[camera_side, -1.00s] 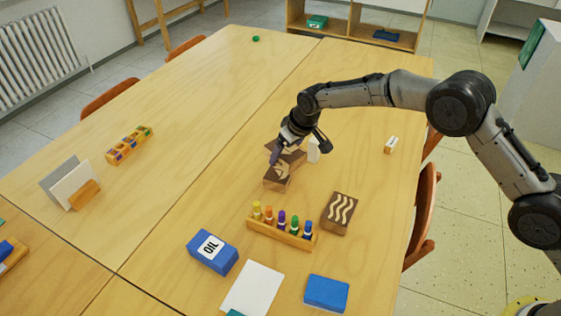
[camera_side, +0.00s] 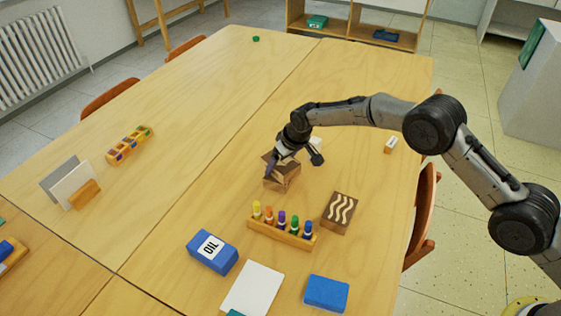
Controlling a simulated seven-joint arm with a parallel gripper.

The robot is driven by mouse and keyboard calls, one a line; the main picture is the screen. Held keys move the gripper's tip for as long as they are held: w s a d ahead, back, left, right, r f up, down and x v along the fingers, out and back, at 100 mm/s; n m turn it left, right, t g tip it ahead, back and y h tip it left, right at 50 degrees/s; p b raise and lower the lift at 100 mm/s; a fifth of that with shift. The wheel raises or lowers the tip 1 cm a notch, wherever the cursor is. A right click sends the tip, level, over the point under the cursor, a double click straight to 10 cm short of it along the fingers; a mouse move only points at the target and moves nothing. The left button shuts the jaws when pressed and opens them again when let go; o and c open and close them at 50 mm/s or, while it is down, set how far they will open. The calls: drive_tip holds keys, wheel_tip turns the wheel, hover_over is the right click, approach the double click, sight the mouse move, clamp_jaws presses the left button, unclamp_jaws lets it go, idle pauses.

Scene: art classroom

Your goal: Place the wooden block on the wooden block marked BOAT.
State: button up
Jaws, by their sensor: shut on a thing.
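A brown wooden block (camera_side: 282,183) with pale markings sits on the table beneath my gripper. My gripper (camera_side: 281,164) points down over it and is shut on a second wooden block (camera_side: 266,158), which is mostly hidden by the fingers. The held block is at or just above the top of the lower block; I cannot tell whether they touch. Another brown wooden block (camera_side: 340,212) with pale wavy lines lies apart, nearer the camera. I cannot read the word BOAT on any block.
A wooden rack of coloured bottles (camera_side: 282,233) stands close in front of the blocks. A blue OIL box (camera_side: 212,252), white paper (camera_side: 252,288) and a blue box (camera_side: 326,293) lie nearer. A small white object (camera_side: 316,146) is partly hidden behind my gripper.

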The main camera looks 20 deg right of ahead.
drive_tip(key=o, duration=1.3)
drive_tip(key=shift+c, duration=0.2)
drive_tip(key=v, duration=1.2)
drive_tip(key=shift+r, duration=0.15)
drive_tip(key=s+d+r+m, duration=0.2)
drive_tip(key=s+d+r, duration=1.35)
drive_tip(key=r, duration=0.35)
drive_tip(key=s+d+f+m+h, duration=0.1)
drive_tip(key=s+d, duration=0.3)
drive_tip(key=s, duration=1)
drive_tip(key=s+d+f+m+t, duration=0.1)
drive_tip(key=s+d, duration=0.4)
drive_tip(key=s, duration=0.9)
drive_tip(key=shift+s+f+h, duration=0.2)
drive_tip(key=shift+h, duration=0.2)
